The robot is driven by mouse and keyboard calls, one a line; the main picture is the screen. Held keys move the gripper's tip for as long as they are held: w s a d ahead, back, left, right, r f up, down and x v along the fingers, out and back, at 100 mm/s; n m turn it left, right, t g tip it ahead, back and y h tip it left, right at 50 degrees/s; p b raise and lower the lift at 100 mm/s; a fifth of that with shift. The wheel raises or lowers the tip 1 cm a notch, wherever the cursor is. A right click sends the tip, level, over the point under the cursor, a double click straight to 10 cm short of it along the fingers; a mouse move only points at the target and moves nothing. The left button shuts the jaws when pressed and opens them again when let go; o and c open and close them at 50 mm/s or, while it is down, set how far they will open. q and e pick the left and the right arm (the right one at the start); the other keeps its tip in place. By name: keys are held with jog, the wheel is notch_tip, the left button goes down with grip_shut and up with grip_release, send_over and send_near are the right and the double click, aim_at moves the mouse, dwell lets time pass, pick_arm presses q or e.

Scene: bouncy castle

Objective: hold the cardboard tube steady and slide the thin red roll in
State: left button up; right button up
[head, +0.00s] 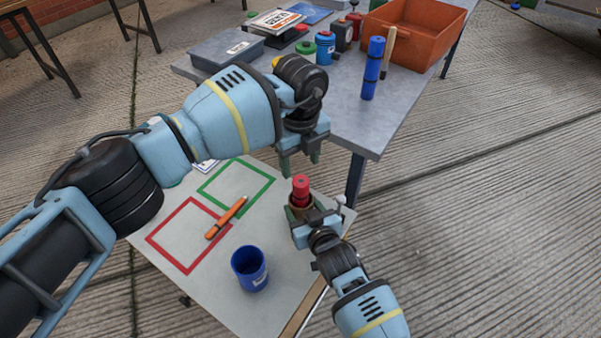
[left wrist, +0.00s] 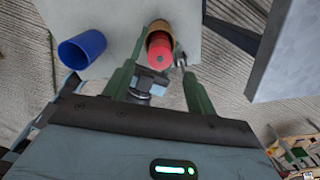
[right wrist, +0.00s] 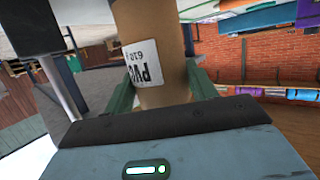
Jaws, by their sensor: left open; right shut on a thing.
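The cardboard tube (right wrist: 160,40) stands upright between the fingers of my right gripper (right wrist: 160,88), which is shut on it; a white label faces that wrist camera. The thin red roll (head: 301,186) stands in the tube's mouth with its upper part sticking out above the rim. In the left wrist view the red roll (left wrist: 160,50) shows inside the brown tube rim (left wrist: 159,26). My left gripper (head: 300,166) is open and empty, just above the red roll, its fingers apart from it. How deep the roll sits is hidden.
The grey table behind holds a blue roll (head: 373,68), an orange crate (head: 437,33), a grey box (head: 227,50) and several containers.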

pick_arm(q)
jog(key=shift+r, duration=0.75)
pick_arm(e)
jog(key=o, duration=1.4)
jog(key=shift+s, duration=0.1)
jog(key=v, duration=1.2)
jog(key=shift+a, duration=0.1)
